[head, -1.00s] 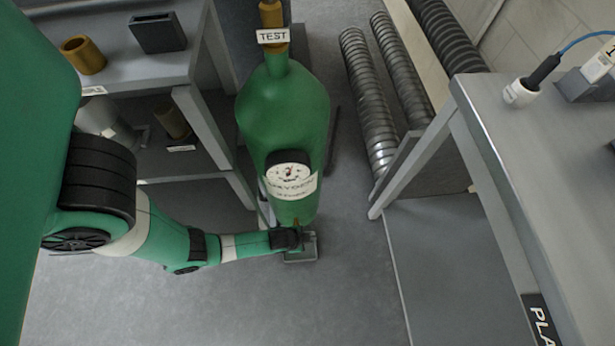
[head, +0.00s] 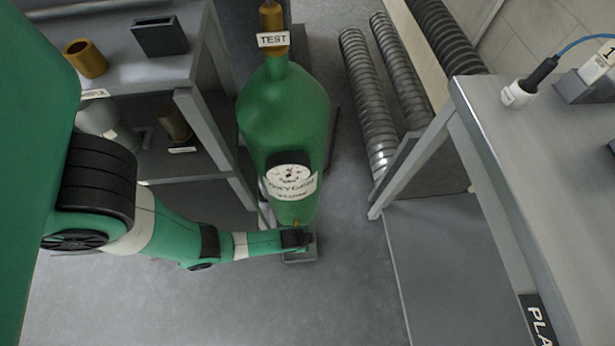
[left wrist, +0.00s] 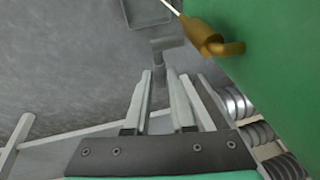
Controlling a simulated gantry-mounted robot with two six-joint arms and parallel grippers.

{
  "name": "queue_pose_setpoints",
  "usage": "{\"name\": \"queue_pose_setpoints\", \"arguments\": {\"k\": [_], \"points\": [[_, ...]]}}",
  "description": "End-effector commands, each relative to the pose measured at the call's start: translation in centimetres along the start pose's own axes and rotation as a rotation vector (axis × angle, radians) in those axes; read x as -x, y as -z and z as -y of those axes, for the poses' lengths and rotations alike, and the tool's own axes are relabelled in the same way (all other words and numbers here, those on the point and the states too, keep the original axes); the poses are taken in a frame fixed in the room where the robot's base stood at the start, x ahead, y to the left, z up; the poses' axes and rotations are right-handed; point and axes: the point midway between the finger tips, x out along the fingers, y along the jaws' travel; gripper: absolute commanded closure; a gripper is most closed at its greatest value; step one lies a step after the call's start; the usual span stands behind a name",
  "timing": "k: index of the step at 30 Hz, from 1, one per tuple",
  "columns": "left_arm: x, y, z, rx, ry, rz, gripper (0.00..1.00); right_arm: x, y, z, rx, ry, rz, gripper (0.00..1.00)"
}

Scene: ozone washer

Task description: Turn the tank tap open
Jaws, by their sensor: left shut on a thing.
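The green tank (head: 283,112) stands upright in the middle of the head view, with a round gauge (head: 289,172) and an OXYGEN label on its front. A brass tap (left wrist: 208,38) sticks out of the tank's green wall in the left wrist view; a small brass part (head: 296,223) shows low on the tank in the head view. My left gripper (head: 300,239) is low at the tank's front. In the left wrist view, its fingers (left wrist: 159,76) are closed around the stem of a grey T-shaped handle (left wrist: 166,43). How this handle joins the tap cannot be seen. My right gripper is not in view.
A grey tray (head: 301,256) lies under the gripper. A grey shelf (head: 120,75) with brass cups stands left of the tank. Ribbed metal tubes (head: 368,98) lie behind right, and a grey table (head: 540,150) stands at right. The floor in front is clear.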

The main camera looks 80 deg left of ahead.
Motion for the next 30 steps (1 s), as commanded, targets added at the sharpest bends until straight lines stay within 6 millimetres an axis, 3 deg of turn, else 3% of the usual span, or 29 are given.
{"name": "queue_pose_setpoints", "arguments": {"k": [16,30], "points": [[-1.9,0.2,-0.3,-0.065,-0.028,0.362,1.00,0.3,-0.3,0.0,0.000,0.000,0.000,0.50],[-2.1,0.1,-0.4,-0.087,-0.036,0.477,1.00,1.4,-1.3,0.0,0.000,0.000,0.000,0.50]]}}
